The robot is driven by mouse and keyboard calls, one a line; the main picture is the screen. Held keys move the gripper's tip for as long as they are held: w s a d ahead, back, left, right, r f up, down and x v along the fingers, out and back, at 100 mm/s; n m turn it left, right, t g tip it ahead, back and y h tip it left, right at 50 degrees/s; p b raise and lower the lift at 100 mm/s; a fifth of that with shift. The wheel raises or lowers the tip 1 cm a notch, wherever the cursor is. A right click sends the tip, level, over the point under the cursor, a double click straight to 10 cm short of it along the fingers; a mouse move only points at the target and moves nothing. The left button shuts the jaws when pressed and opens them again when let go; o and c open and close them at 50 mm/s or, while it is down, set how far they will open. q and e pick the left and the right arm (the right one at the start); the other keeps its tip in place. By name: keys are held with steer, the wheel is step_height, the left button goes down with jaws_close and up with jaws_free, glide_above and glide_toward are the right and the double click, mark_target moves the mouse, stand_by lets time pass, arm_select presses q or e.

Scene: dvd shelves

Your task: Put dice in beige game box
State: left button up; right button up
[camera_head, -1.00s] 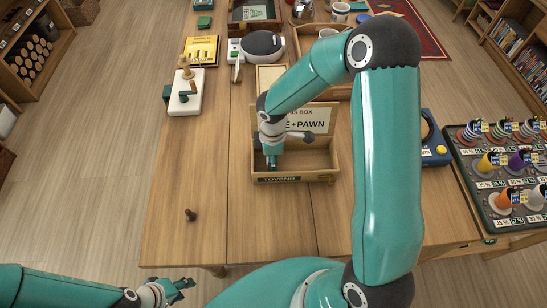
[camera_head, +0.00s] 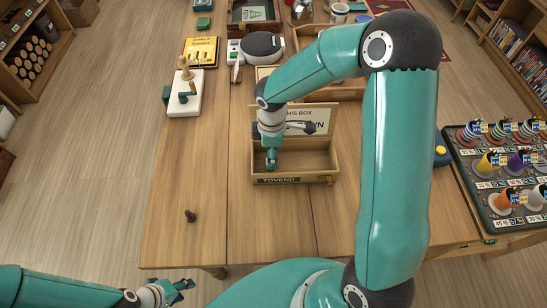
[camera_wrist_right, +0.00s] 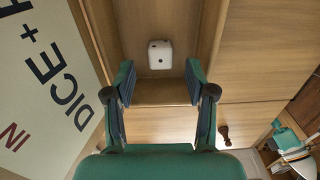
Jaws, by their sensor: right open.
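The beige game box (camera_head: 322,158) stands open on the table, with its labelled lid panel (camera_head: 318,114) raised at the back. In the right wrist view, a white die (camera_wrist_right: 160,54) rests on the box floor near an end wall (camera_wrist_right: 165,92). My right gripper (camera_head: 271,166) reaches down into the left part of the box. In its wrist view, the right gripper (camera_wrist_right: 160,80) is open, its fingers apart on either side of the die's line, with nothing held. My left gripper (camera_head: 182,290) is empty and looks open off the table's front edge.
A dark pawn (camera_head: 190,215) stands on the table, front left of the box; it also shows in the wrist view (camera_wrist_right: 223,134). A white board with wooden pieces (camera_head: 185,98) lies back left. A tray of coloured cups (camera_head: 480,207) is at right. The front table is mostly clear.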

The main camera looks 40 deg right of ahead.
step_height(320, 180, up, 8)
stand_by(0.7)
